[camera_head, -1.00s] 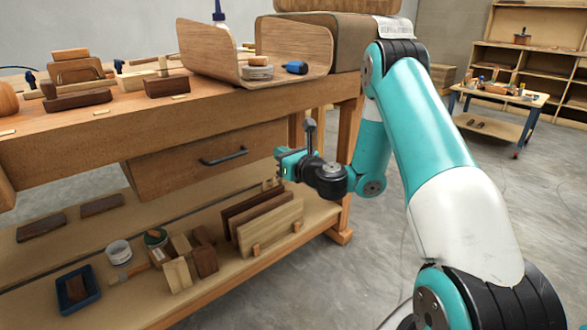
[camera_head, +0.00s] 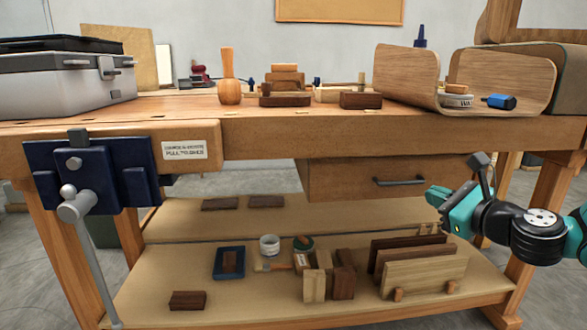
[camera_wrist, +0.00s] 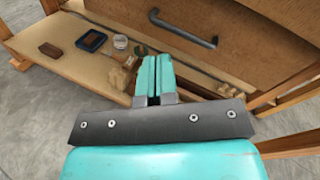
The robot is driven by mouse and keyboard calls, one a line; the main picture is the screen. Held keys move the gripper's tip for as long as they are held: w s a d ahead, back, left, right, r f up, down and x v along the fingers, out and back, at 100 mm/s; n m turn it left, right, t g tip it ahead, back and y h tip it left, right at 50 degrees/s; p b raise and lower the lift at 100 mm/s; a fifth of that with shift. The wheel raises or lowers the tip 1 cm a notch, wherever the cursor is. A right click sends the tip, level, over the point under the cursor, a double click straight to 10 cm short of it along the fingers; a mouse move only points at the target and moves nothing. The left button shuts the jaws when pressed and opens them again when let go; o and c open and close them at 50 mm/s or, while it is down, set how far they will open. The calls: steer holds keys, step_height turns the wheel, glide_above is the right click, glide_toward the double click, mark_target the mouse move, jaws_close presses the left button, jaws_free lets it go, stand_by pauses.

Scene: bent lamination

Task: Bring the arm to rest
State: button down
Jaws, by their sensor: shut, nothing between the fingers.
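My gripper (camera_head: 437,200) is at the right in the head view, in front of the workbench (camera_head: 270,128) and to the right of its drawer (camera_head: 340,180). It is shut and empty. In the wrist view the closed teal fingers (camera_wrist: 154,74) point toward the lower shelf (camera_wrist: 65,72), with the drawer handle (camera_wrist: 183,28) ahead and above. The handle also shows in the head view (camera_head: 399,181), left of the gripper. I see no contact between gripper and bench. Most of my arm is outside the head view.
A blue vise (camera_head: 110,170) with a long handle sticks out at the bench's left. A bent wooden shell (camera_head: 405,72), a mallet (camera_head: 229,78) and wood blocks stand on top. The lower shelf holds upright boards (camera_head: 425,275) and a blue tray (camera_head: 229,262). Floor shows beside the bench.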

steer(key=s+a+n+g+y, duration=0.4)
steer(key=s+a+n+g, duration=0.7)
steer(key=a+n, duration=0.65)
steer(key=s+d+n+g+h, duration=0.1)
steer(key=s+n+g+h, duration=0.4)
steer(key=s+n, duration=1.2)
step_height(320, 180, up, 36)
steer(key=s+m+h+p, duration=0.1)
steer(key=p, duration=3.5)
steer(key=shift+s+d, duration=0.2)
steer(key=shift+d, duration=0.15)
